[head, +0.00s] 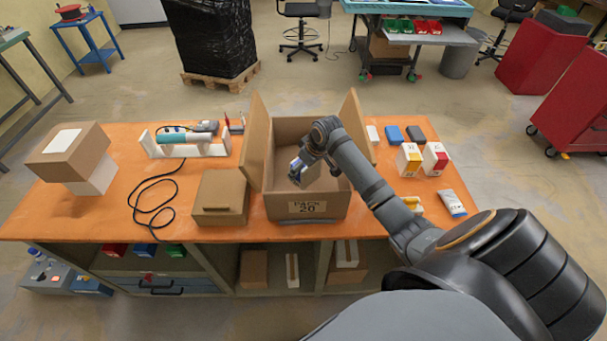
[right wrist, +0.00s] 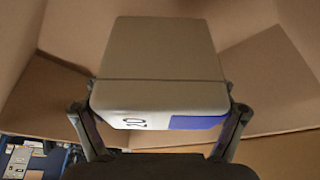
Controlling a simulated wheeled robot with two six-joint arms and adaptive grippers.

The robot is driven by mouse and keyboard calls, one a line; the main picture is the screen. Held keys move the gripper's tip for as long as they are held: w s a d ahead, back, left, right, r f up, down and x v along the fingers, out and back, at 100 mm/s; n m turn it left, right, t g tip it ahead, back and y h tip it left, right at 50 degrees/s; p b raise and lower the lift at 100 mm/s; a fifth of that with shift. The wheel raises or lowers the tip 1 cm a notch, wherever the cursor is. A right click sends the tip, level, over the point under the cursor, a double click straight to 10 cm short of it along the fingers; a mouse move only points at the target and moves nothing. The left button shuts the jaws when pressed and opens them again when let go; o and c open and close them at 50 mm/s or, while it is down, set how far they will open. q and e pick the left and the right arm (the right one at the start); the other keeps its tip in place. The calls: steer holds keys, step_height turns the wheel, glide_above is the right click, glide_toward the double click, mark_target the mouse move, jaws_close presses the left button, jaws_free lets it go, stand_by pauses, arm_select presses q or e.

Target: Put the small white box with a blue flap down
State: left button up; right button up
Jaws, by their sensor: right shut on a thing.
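The small white box with a blue flap (right wrist: 160,60) is between the fingers of my right gripper (right wrist: 160,118) in the right wrist view. Its near face shows a "20" mark and a blue patch. In the head view my right gripper (head: 302,170) reaches down inside the open cardboard box (head: 282,207) labelled "PACK 20", and only a bit of the white box (head: 295,163) shows there. Cardboard walls surround the held box in the wrist view. I cannot tell whether it touches the carton's floor. My left gripper is not in view.
A closed brown box (head: 220,195) stands left of the carton. A black cable (head: 152,198) and a white stand with a teal roll (head: 172,139) lie farther left. Small yellow and red boxes (head: 434,158) stand on the right. The carton's side flaps stand up.

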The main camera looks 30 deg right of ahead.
steer(key=shift+w+f, duration=0.15)
steer(key=shift+f, duration=0.25)
step_height(320, 180, down, 2)
steer(key=shift+f+p, duration=0.25)
steer(key=shift+p, duration=0.05)
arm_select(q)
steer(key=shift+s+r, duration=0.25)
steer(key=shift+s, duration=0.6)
arm_select(e)
steer(key=shift+f, duration=0.45)
steer(key=o, duration=1.4)
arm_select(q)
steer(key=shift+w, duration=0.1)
